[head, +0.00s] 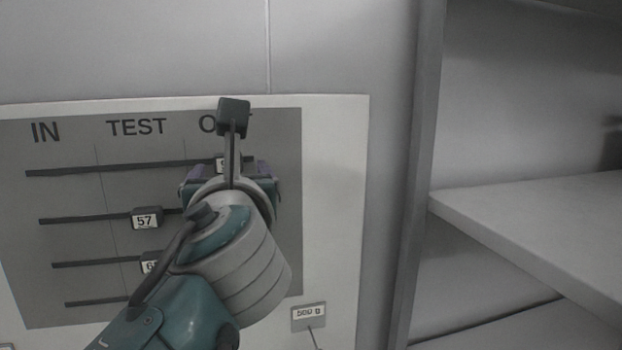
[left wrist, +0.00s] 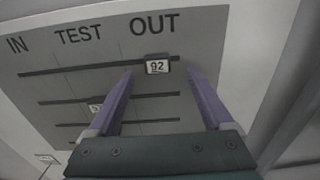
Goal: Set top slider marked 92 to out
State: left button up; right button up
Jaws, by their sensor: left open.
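The top slider marked 92 (left wrist: 157,66) sits on the top track under the word OUT in the left wrist view. In the head view, only part of its label (head: 221,163) shows behind my arm. My left gripper (head: 230,170) is in front of the panel at the OUT column. Its two purple fingers (left wrist: 159,71) are open, one to each side of the slider in the left wrist view. I cannot tell whether either finger touches it. The grey panel (head: 70,138) carries the headings IN, TEST and OUT. My right gripper is not in view.
A slider marked 57 (head: 145,220) sits on the second track under TEST. Another slider (head: 150,266) on the third track is partly hidden by my arm. A small label (head: 308,313) is below right of the panel. Shelves (head: 530,215) stand at the right.

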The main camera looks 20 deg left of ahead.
pick_arm(q)
jog(key=shift+v, duration=2.05)
